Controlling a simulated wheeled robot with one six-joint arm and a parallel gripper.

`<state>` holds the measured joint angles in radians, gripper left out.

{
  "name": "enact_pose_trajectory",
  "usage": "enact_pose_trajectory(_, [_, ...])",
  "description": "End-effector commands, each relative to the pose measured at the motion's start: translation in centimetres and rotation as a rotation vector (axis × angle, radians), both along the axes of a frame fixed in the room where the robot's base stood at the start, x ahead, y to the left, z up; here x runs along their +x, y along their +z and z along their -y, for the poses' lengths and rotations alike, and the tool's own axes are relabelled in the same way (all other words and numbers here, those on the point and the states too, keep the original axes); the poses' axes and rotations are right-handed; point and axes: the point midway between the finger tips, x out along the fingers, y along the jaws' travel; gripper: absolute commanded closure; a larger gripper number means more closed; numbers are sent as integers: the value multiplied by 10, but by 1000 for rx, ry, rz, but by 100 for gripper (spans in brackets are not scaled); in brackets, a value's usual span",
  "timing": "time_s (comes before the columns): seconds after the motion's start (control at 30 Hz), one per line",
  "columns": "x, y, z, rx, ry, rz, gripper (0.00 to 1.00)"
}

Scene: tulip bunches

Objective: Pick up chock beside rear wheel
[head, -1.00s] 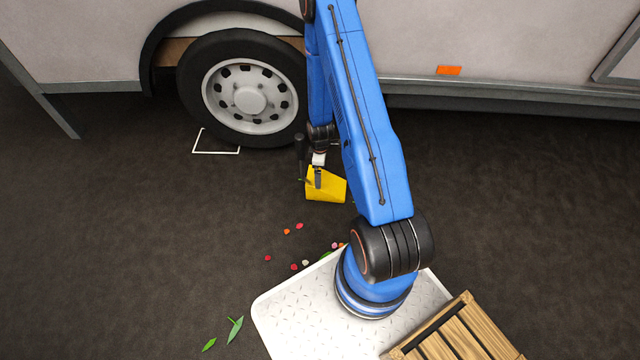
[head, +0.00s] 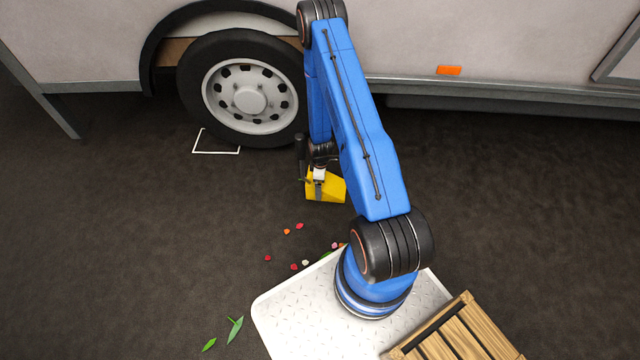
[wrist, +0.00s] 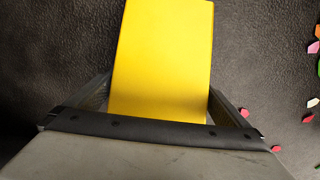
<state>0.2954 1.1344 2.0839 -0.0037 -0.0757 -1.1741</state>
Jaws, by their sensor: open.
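The yellow chock (head: 331,187) stands on the dark ground to the right of the rear wheel (head: 247,90). In the wrist view the chock (wrist: 162,55) fills the middle, its near end between the two fingers. My gripper (head: 318,187) is at the chock in the head view, its fingers partly over it. In the wrist view my gripper (wrist: 160,98) is open with one finger on each side of the chock. I cannot tell whether either finger touches it. My arm hides part of the ground behind the chock.
The vehicle's side (head: 520,40) rises behind. Petals (head: 287,231) and green leaves (head: 235,328) lie in front. A wooden crate (head: 470,330) sits at the lower right.

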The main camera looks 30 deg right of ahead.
Motion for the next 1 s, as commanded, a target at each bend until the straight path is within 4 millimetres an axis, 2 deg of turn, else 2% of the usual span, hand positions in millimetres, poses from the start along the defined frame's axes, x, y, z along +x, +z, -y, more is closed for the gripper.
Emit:
enact_pose_trajectory(0.1, [0, -8, 0, 0, 0, 0, 0])
enact_pose_trajectory(0.3, [0, -9, 0, 0, 0, 0, 0])
enact_pose_trajectory(0.33, [0, -9, 0, 0, 0, 0, 2])
enact_pose_trajectory(0.5, [0, -9, 0, 0, 0, 0, 43])
enact_pose_trajectory(0.53, [0, -9, 0, 0, 0, 0, 49])
enact_pose_trajectory(0.83, [1, -5, 0, 0, 0, 1, 49])
enact_pose_trajectory(1.0, [1, 10, 0, 0, 0, 2, 49])
